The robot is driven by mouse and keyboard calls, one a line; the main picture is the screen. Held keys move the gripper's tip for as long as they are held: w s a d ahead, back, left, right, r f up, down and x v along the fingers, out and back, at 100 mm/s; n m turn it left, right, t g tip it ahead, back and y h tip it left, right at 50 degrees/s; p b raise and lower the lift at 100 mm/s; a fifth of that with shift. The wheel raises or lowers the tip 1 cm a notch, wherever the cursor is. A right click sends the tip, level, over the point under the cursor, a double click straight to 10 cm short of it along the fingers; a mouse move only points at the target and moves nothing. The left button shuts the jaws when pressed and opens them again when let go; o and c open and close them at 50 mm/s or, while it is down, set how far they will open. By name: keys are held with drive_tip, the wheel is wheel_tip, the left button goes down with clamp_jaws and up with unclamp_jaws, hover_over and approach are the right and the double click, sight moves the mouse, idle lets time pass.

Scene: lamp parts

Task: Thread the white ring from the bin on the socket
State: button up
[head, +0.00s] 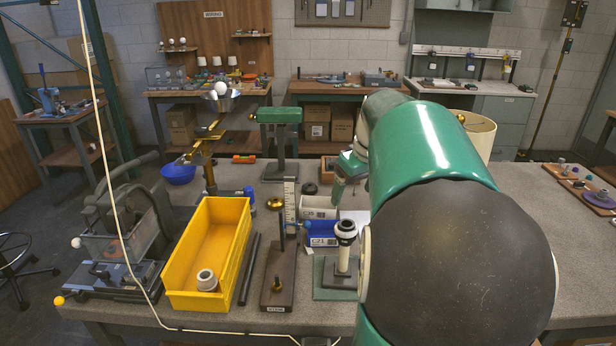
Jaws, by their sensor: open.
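The white ring (207,281) sits in the front part of the yellow bin (177,300), on the left of the bench. A socket (345,231), dark with a pale band, stands upright on a white stem above a grey block and green base plate (328,291), right of the bin. My gripper (345,188) is partly in view behind the socket, left of my large green arm. Its jaws are open, with nothing seen in them. It is apart from the ring. My arm hides much of the bench's right side.
A brass lamp arm (209,150) rises behind the yellow bin. A grey machine (120,230) stands left.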

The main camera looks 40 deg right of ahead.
sight(349, 223)
drive_tip(key=x, duration=0.4)
drive_tip(key=d+x, duration=0.1)
drive_tip(key=x, duration=0.4)
drive_tip(key=d+x, duration=0.1)
drive_tip(key=x, duration=0.3)
drive_tip(key=shift+s+f, duration=0.2)
drive_tip(key=shift+f, duration=0.25)
drive_tip(key=shift+c, duration=0.2)
drive_tip(key=c, duration=1.2)
drive_tip(key=shift+o, duration=0.2)
drive_tip(key=shift+r, duration=0.8)
drive_tip(key=shift+c, duration=0.4)
drive_tip(key=shift+s+t, duration=0.15)
drive_tip(key=shift+t, duration=0.25)
